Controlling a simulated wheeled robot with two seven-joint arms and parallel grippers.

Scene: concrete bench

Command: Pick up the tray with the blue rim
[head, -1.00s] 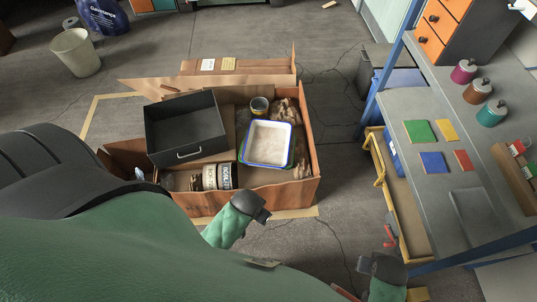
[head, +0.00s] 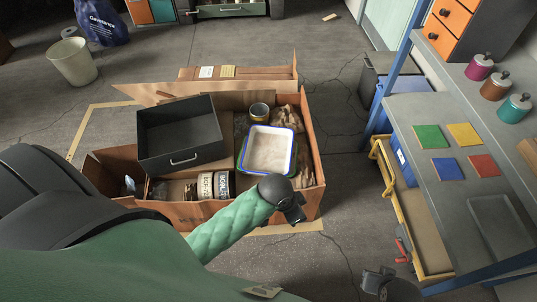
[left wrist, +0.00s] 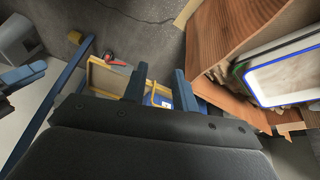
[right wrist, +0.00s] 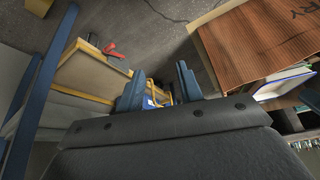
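The white tray with the blue rim (head: 270,150) lies in the right half of an open cardboard box (head: 215,207). A green edge shows just under it, perhaps another tray. Part of the tray also shows at the right of the left wrist view (left wrist: 290,72). My left gripper (head: 288,202) is over the box's near wall, just below the tray in the head view, and not touching it. Its fingers are apart and empty in the left wrist view (left wrist: 158,84). My right gripper (head: 380,284) is low at the lower right, away from the box. Its fingers are apart and empty in the right wrist view (right wrist: 159,84).
The box also holds a black bin (head: 180,132), a small tin (head: 259,111), two labelled rolls or cans (head: 214,185) and crumpled paper (head: 289,118). A grey bench (head: 432,118) with coloured tiles stands at right, a yellow drawer (head: 420,225) beneath it. Floor between is clear.

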